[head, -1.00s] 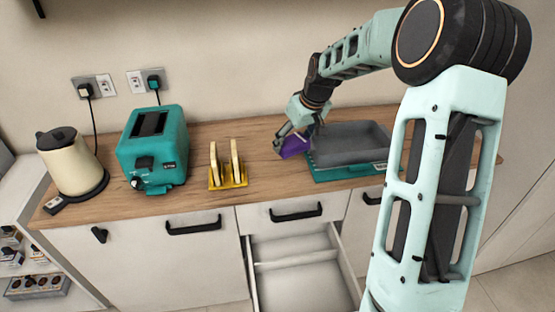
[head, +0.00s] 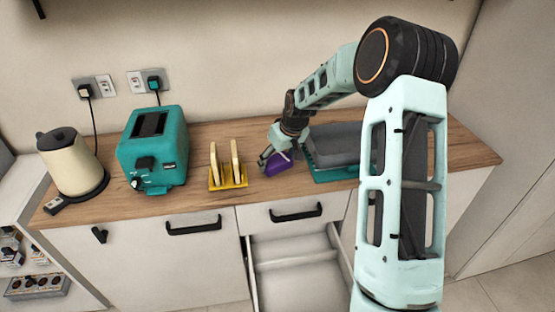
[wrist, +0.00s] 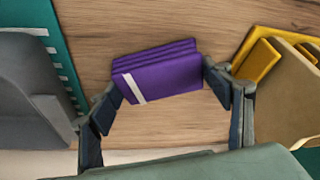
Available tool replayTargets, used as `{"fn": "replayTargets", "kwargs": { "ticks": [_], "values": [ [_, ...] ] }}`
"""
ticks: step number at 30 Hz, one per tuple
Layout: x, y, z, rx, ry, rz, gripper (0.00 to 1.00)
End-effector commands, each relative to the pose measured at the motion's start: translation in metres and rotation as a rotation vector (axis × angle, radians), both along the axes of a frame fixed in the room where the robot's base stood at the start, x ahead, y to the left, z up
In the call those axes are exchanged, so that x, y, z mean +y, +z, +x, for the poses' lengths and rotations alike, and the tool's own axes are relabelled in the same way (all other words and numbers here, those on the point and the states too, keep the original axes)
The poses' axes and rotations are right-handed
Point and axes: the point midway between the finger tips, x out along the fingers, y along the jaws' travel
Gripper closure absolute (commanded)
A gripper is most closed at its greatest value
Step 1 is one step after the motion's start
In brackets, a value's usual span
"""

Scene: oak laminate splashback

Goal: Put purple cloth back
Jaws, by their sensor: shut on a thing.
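The purple cloth (head: 279,164) is a folded bundle with a pale stripe near one end. My gripper (head: 271,159) is shut on it, low over the wooden counter between the yellow rack and the grey tray. In the wrist view, the cloth (wrist: 160,75) sits between my two fingertips (wrist: 165,88), one at each end. I cannot tell whether the cloth touches the counter.
A teal toaster (head: 152,150) and cream kettle (head: 70,165) are further left. Below, a drawer (head: 296,265) hangs open, with a divider inside.

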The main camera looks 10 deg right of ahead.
Motion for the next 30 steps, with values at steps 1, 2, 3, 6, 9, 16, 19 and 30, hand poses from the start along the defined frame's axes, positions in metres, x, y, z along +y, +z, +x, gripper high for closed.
{"fn": "replayTargets", "kwargs": {
  "ticks": [1, 2, 3, 6, 9, 16, 19, 30],
  "values": [
    [0.000, -0.001, 0.000, 0.000, 0.000, 0.000, 0.48],
    [0.000, -0.003, 0.000, 0.000, 0.000, 0.000, 0.48],
    [0.000, -0.004, 0.000, 0.000, 0.000, 0.000, 0.48],
    [0.000, -0.003, 0.000, 0.000, 0.000, 0.000, 0.19],
    [0.000, -0.003, 0.000, 0.000, 0.000, 0.000, 0.11],
    [0.000, -0.003, 0.000, 0.000, 0.000, 0.000, 0.11],
    [0.000, 0.001, 0.000, 0.000, 0.000, 0.000, 0.11],
    [-0.010, 0.058, -0.021, -0.005, -0.002, -0.001, 0.11]
  ]
}}
